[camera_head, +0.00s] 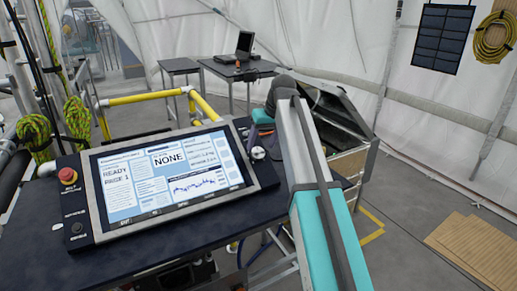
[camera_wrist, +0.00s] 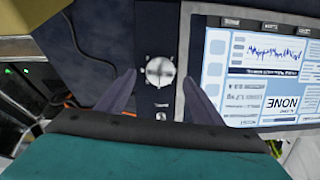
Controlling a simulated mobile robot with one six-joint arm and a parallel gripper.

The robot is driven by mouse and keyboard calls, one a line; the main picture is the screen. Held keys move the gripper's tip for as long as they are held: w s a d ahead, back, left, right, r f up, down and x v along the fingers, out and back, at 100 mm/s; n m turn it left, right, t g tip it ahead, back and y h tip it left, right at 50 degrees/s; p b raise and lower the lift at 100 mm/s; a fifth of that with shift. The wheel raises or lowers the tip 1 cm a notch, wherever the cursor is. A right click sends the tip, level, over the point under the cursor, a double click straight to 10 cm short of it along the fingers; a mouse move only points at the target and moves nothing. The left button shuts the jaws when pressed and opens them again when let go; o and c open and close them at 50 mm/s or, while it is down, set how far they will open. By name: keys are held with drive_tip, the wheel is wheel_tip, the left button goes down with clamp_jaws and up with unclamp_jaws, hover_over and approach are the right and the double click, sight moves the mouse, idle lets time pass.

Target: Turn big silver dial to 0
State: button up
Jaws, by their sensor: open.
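The big silver dial (camera_wrist: 160,71) is on a dark panel beside the screen. In the wrist view it sits between the two tips of my gripper (camera_wrist: 159,78), with a gap on each side. My gripper is open and empty, and I cannot tell its height above the dial. In the head view the dial (camera_head: 258,153) shows as a small silver knob at the right edge of the console. The dial's setting is too small to read in either view.
The console screen (camera_head: 166,170) stands tilted on a dark table (camera_head: 190,232). A red button (camera_head: 67,176) is at its left. Small silver parts (camera_wrist: 161,116) sit near the dial in the wrist view. An open case (camera_head: 345,110) stands right of my arm.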

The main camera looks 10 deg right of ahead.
sight(258, 151)
drive_tip(key=shift+p+x, duration=0.3)
drive_tip(key=shift+x, duration=1.7)
drive_tip(key=c, duration=1.1)
drive_tip(key=shift+o, duration=0.2)
